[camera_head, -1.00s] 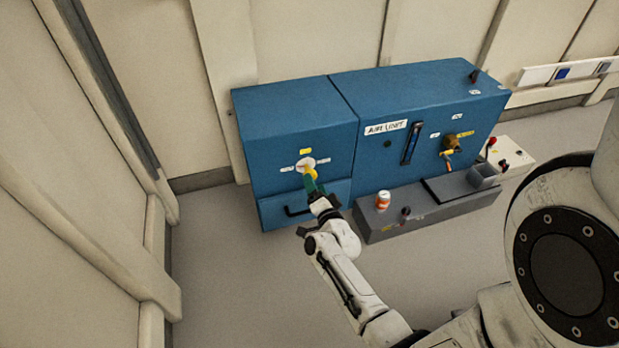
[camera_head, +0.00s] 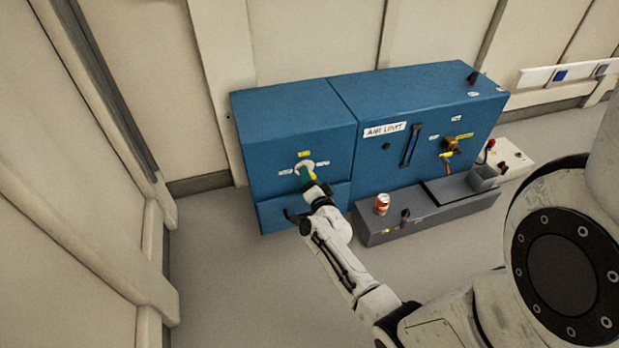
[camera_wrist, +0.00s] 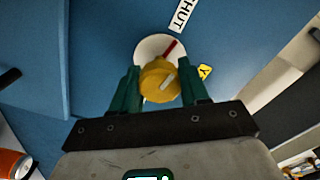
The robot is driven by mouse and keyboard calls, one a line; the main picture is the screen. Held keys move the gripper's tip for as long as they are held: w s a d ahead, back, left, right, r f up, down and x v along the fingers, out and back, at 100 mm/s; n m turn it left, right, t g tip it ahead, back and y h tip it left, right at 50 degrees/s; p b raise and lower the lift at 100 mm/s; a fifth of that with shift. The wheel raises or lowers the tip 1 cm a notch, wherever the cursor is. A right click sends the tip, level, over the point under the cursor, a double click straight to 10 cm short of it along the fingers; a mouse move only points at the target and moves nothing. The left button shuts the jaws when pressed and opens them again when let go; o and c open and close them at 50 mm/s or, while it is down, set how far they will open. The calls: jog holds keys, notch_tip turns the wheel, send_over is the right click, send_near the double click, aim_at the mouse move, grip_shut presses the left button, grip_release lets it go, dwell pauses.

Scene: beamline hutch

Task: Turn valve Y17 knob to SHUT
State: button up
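The valve knob (camera_wrist: 158,84) is yellow with a pale line on its face. It sits on a white disc (camera_wrist: 150,48) with a red mark at upper right, on the blue cabinet's left section (camera_head: 290,115). A white label reading "HUT", its start cut off, (camera_wrist: 183,12) lies above the disc in the wrist view. My gripper (camera_wrist: 160,82) has its green fingers on both sides of the knob, apparently touching it. In the head view my gripper (camera_head: 308,174) covers most of the knob. I cannot read the small labels there.
A yellow triangle sticker (camera_wrist: 204,72) is right of the knob. An orange-and-white can (camera_head: 382,203) stands on a grey ledge (camera_head: 430,205) at right. Floor at left is clear.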

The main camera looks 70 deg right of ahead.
jog(key=c, duration=0.5)
jog(key=shift+n+p, duration=0.3)
jog(key=shift+n, duration=0.2)
jog(key=shift+c, duration=0.2)
jog(key=shift+n, duration=0.6)
jog(key=o, duration=1.1)
jog(key=shift+c, duration=0.2)
jog(key=shift+a, duration=0.1)
jog(key=p+v, duration=0.3)
jog(key=v, duration=0.7)
jog(key=shift+s+a, duration=0.2)
jog(key=shift+s, duration=0.05)
